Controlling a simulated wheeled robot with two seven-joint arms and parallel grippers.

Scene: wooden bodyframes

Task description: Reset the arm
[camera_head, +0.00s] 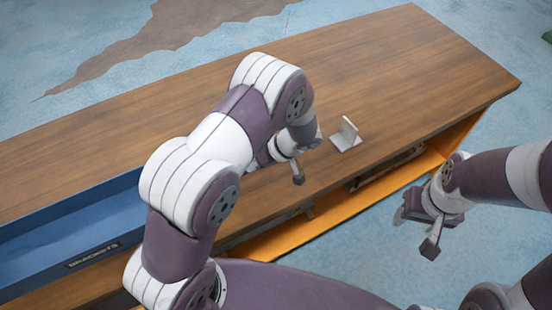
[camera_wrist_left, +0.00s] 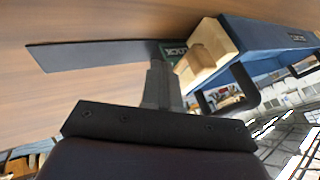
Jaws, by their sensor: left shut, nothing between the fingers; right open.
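My left arm reaches across the wooden table from the lower middle of the head view. My left gripper (camera_head: 298,174) is near the table's front edge, partly hidden by its own wrist. It is shut with nothing in it; its fingers also show in the left wrist view (camera_wrist_left: 160,84). A small pale angled bracket (camera_head: 346,136) stands on the tabletop just right of the left gripper, apart from it. My right gripper (camera_head: 430,240) is open and empty at the right, in front of the table and clear of it.
The wooden table (camera_head: 400,60) has clear room at its far right. A blue bin (camera_head: 70,235) with a "BRACKETS" label is at the left; a blue container also shows in the left wrist view (camera_wrist_left: 255,38). An orange shelf (camera_head: 285,238) lies under the table's front edge.

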